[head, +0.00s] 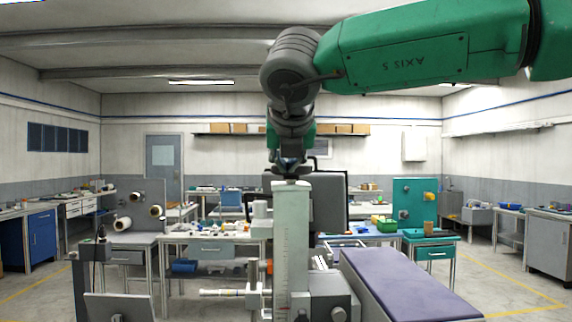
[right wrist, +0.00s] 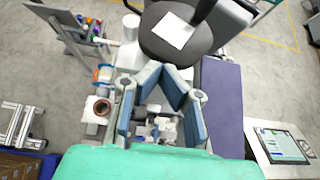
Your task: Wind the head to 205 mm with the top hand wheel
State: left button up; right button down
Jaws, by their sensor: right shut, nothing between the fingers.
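A pale upright column (head: 291,250) with a graduated scale on its face stands in the middle of the head view. I cannot read its numbers or pick out a pointer. My right gripper (head: 290,168) hangs down just above the column's top, under the green arm. In the right wrist view its blue-padded fingers (right wrist: 163,72) meet at the tips, shut and empty. Pale machine parts (right wrist: 155,128) show between and below the fingers. I cannot clearly make out the top hand wheel; the gripper covers the area around the column's top. My left gripper is not in view.
A long purple pad (head: 405,287) lies right of the column, also in the wrist view (right wrist: 221,100). A horizontal pale cylinder (head: 222,292) sticks out left of the column. Workbenches line the room behind; floor shows at right.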

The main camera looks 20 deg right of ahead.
aim_at(302, 169)
jog(key=shift+w+d, duration=0.1)
jog(key=shift+w+d, duration=0.15)
jog(key=shift+d, duration=0.1)
jog(key=shift+d, duration=0.1)
jog(key=shift+d, duration=0.55)
jog(key=shift+d, duration=0.1)
jog(key=shift+d, duration=0.45)
